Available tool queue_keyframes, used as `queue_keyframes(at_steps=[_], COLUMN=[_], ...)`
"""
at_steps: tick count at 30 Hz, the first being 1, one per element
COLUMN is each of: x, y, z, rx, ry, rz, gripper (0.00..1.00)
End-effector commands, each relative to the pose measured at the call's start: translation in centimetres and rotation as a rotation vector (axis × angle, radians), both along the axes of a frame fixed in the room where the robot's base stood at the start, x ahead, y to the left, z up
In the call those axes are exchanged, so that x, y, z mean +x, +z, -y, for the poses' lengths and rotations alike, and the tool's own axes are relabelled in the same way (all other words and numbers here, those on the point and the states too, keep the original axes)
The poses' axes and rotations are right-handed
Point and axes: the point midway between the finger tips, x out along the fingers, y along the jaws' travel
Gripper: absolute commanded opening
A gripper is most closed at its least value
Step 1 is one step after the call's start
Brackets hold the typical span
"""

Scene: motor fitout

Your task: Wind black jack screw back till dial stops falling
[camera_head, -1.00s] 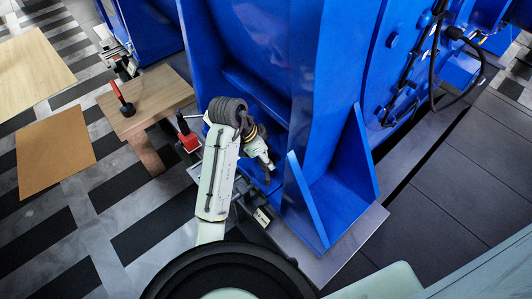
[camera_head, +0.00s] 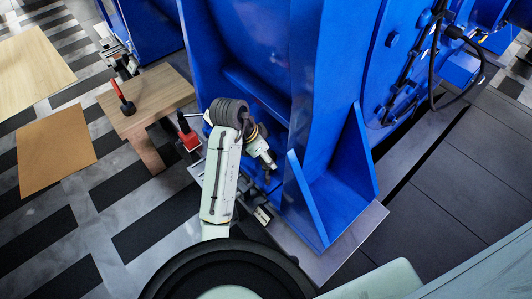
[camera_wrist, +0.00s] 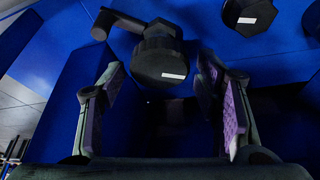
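In the head view my gripper (camera_head: 269,168) is low against the blue machine and hides the screw. No dial face is readable in either view.
A second black hexagonal head (camera_wrist: 250,14) is at upper right. Blue machine walls (camera_head: 255,50) and a gusset (camera_head: 340,190) crowd my gripper. A red block (camera_head: 188,140) stands left of my arm. A red-handled tool (camera_head: 124,98) stands on a wooden board (camera_head: 165,92).

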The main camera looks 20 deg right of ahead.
Motion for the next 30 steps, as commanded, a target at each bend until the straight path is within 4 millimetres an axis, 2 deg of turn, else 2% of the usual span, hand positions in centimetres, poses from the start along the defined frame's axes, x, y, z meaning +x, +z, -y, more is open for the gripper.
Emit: queue_keyframes(at_steps=[3,14,30], x=[0.0,0.1,-0.3], y=[0.0,0.5,9.1], z=[0.0,-0.2,-3.9], rx=[0.0,0.0,0.004], ry=[0.0,0.0,0.001], rz=[-0.001,0.003,0.004], gripper=[0.66,0.66,0.66])
